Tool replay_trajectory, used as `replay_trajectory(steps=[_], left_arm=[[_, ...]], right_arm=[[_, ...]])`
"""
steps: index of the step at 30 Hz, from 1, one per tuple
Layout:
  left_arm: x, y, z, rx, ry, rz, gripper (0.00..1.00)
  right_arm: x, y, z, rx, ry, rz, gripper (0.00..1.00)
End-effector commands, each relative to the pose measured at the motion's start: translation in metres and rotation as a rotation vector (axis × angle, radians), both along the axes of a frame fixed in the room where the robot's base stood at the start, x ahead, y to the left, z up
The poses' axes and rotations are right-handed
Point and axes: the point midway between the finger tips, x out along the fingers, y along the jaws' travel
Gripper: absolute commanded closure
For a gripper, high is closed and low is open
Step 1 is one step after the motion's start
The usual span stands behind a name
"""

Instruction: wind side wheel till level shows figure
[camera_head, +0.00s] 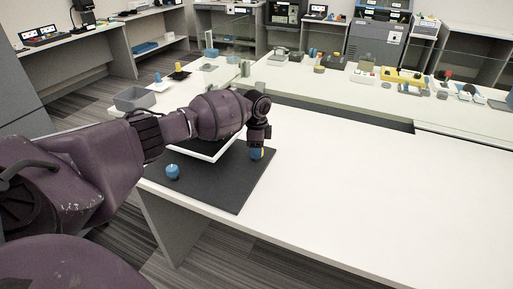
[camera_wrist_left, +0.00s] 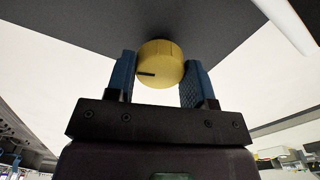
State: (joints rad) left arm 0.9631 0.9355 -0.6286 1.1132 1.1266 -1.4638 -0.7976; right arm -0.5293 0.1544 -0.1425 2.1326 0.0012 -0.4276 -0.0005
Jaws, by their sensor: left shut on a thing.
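My left gripper (camera_head: 257,152) is at the right part of a dark flat panel (camera_head: 225,190) on the white table. In the left wrist view its blue fingers (camera_wrist_left: 159,80) stand on either side of a yellow round wheel (camera_wrist_left: 160,62) with a black pointer mark, and they are shut on it. The mark points to the left in that view. In the head view only a sliver of yellow shows at the fingertips. A white-edged board (camera_head: 215,153) lies behind my forearm, mostly hidden. I can read no level figure. My right gripper is out of view.
A blue knob (camera_head: 172,172) stands at the panel's left front. A grey bin (camera_head: 134,99) sits at the table's far left. Several small items, including a yellow block (camera_head: 402,76), line the back counter. The white table (camera_head: 350,190) to the right is clear.

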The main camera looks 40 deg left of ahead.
Motion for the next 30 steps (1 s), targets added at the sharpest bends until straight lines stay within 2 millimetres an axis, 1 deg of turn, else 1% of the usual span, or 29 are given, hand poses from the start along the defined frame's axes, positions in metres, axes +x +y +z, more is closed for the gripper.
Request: replay_trajectory(steps=[6,12,28,29,30], left_arm=[[-0.001,-0.0006,-0.0023,0.0,0.004,-0.116,0.75],[-0.0009,-0.0006,-0.002,0.0,0.004,-0.172,0.75],[-0.0009,-0.0005,-0.0019,0.0,0.004,-0.191,0.75],[-0.0009,-0.0005,-0.0019,0.0,0.004,-0.191,0.47],[-0.0009,-0.0005,-0.0018,-0.001,0.003,-0.191,0.41]], right_arm=[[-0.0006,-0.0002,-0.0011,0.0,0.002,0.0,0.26],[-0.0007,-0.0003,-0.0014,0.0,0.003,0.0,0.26],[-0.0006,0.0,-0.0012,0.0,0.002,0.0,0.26],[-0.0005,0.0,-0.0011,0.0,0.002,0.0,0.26],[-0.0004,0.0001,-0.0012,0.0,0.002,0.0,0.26]])
